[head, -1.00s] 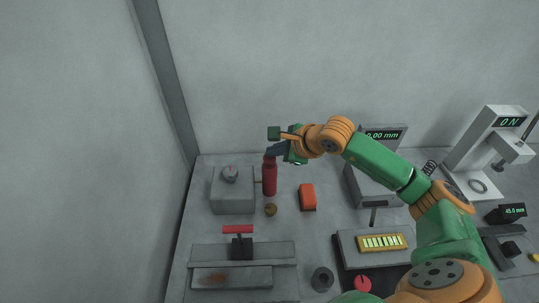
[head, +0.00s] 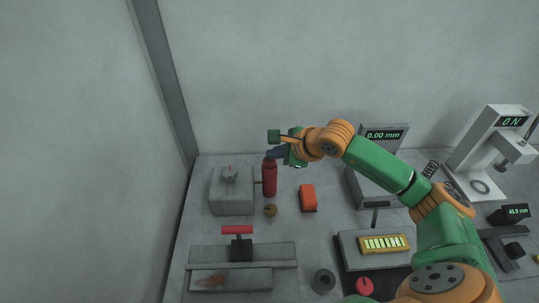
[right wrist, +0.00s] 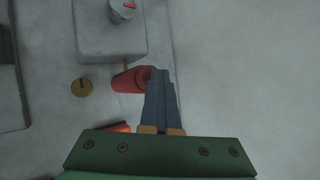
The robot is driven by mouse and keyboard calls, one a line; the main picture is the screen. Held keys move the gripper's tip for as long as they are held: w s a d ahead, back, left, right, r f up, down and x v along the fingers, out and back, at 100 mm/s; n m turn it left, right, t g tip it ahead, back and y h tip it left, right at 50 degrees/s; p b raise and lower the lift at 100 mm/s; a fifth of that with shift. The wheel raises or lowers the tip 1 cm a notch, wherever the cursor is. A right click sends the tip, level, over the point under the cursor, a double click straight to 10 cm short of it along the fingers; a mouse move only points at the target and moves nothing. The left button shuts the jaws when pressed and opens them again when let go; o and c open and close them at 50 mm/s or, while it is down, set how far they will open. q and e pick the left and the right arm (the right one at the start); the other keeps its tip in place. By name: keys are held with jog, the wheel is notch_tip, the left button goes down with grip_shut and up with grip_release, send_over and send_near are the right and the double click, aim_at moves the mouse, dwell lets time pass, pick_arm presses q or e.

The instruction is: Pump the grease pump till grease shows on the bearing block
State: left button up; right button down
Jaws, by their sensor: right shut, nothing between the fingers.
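The grease pump (head: 269,181) is an upright red cylinder, joined by a short brass-coloured fitting to the right side of the grey bearing block (head: 232,197). The block has a round grey knob with a red mark on top. Both also show in the right wrist view, the pump (right wrist: 128,80) beside the block (right wrist: 108,45). My right gripper (head: 273,154) is shut and empty, its dark blue fingers (right wrist: 160,74) at the top of the pump. The fingers hide part of the pump's top, and I cannot tell whether they touch it. My left gripper is out of view.
A brass-coloured round piece (head: 270,210) and an orange block (head: 308,197) lie close to the pump. A red-handled fixture (head: 238,230) stands in front. A gauge with a display (head: 383,135) is behind my right arm.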

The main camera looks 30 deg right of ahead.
aim_at(273, 161)
dwell(0.4)
jog(key=shift+w+d+r+p, duration=0.1)
jog(key=shift+r+p, duration=0.75)
jog(key=shift+r, duration=0.6)
notch_tip(273, 161, up, 5)
jog(key=p, duration=0.3)
